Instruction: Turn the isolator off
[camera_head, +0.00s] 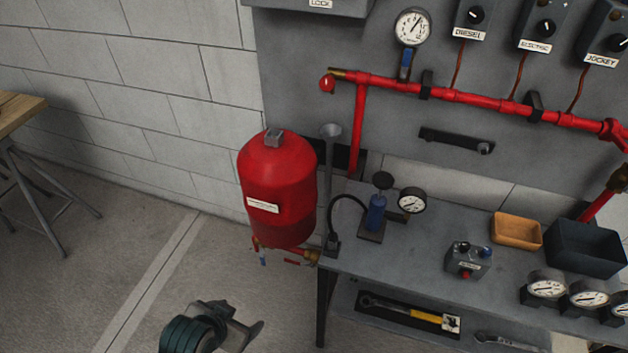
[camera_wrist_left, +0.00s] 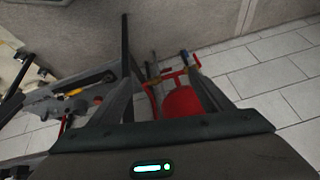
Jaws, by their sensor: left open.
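A red tank (camera_head: 277,185) hangs at the left end of the grey bench. Under it are valve fittings with a red lever (camera_head: 296,262) and a blue lever (camera_head: 263,257); I cannot read a label naming either as the isolator. In the left wrist view the red tank (camera_wrist_left: 182,102) and its red fittings (camera_wrist_left: 172,75) show between my fingers, farther off. My left gripper (camera_head: 245,316) is open and empty, low in front of the tank, apart from the levers. It also shows in the left wrist view (camera_wrist_left: 162,70). My right gripper is out of view.
The bench (camera_head: 355,252) carries a blue hand pump (camera_head: 376,212), a small control box (camera_head: 468,261), trays and gauges. A shelf below holds a yellow-handled tool (camera_head: 420,313). A wooden table (camera_head: 15,108) stands at left. The floor left of the tank is clear.

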